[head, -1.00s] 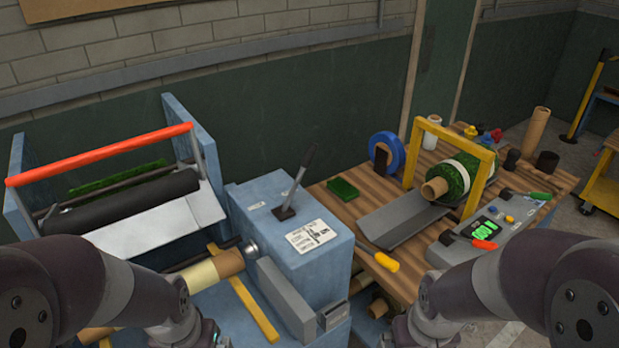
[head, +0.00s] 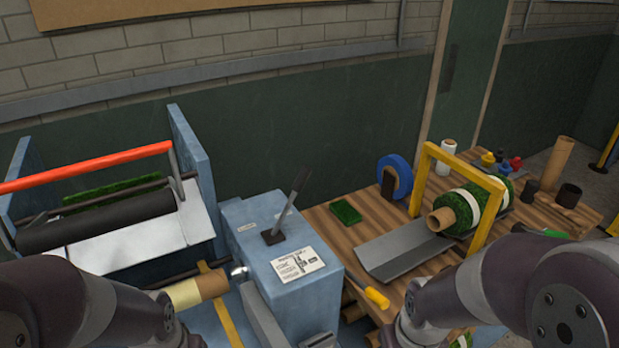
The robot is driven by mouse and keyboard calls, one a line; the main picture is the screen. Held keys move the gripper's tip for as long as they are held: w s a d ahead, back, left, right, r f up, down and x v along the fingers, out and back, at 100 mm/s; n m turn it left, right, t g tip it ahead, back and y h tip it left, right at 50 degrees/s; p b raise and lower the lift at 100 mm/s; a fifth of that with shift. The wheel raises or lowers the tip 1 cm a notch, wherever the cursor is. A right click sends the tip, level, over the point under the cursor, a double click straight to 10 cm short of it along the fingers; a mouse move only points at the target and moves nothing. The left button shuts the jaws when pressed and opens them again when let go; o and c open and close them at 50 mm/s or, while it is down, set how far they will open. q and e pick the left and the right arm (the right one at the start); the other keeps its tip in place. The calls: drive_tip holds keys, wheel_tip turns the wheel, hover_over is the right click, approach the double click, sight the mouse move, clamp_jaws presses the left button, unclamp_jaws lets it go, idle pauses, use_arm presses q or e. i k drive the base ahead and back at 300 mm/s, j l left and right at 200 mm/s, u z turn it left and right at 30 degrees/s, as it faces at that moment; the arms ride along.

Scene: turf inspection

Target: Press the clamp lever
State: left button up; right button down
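A grey lever (head: 290,206) with a dark grip stands tilted to the upper right on top of a blue machine housing (head: 318,291). A white printed label (head: 297,264) lies beside its dark base. I cannot tell for certain that this lever is the clamp lever. My two arms come in at the lower left and lower right, both apart from the lever.
The blue machine has a red bar (head: 88,167) and black roller (head: 97,220). A cardboard tube (head: 199,288) sits by the housing. The wooden bench (head: 327,231) holds a turf roll (head: 470,206) under a yellow frame (head: 428,182), a grey chute (head: 398,250) and a yellow-handled tool (head: 376,298).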

sight(304, 173)
drive_tip(key=i+l+u, duration=0.2)
drive_tip(key=l+u, duration=0.25)
drive_tip(key=l, duration=0.4)
drive_tip(key=l+u, duration=0.4)
drive_tip(key=l, duration=0.5)
